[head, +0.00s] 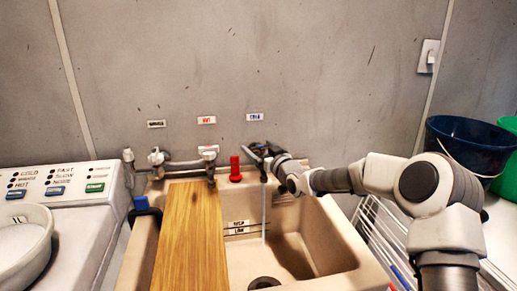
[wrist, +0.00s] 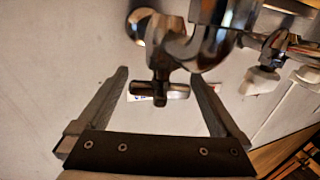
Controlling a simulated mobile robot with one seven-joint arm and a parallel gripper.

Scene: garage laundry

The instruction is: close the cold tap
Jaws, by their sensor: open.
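The cold tap sits under the blue-lettered label (head: 255,116) on the wall and is mostly hidden behind my gripper (head: 262,152) in the head view. A thin stream of water (head: 264,215) runs from there into the sink (head: 335,235). In the wrist view the cold tap's metal cross handle (wrist: 160,91) lies between the two fingers of my gripper (wrist: 160,76). The fingers are open, with a visible gap on each side of the handle. Part of a label shows behind the handle.
The hot tap (head: 208,153) and another tap (head: 156,157) stand to the left on the same pipe. A red object (head: 235,169) stands on the sink's back ledge. A wooden board (head: 187,235) covers the sink's left part. Buckets (head: 470,140) stand at the right.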

